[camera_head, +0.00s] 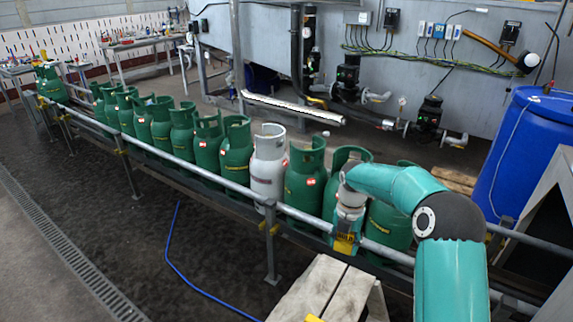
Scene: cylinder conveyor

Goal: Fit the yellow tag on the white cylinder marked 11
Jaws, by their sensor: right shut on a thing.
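The white cylinder (267,170) stands upright in a row of green cylinders on the conveyor. It has a small red label on its shoulder, and I cannot read a number on it. My right gripper (346,232) points down in front of the green cylinders, to the right of the white one and apart from it. It is shut on the yellow tag (345,245), which hangs beside the front rail. The fingers are small and partly hidden. My left gripper is not in view.
A grey rail (200,173) runs along the front of the row. A wooden stand (325,290) is below my right gripper, with a bit of yellow at the bottom edge. A blue drum (530,150) stands at right. A blue hose (180,268) lies on the open floor.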

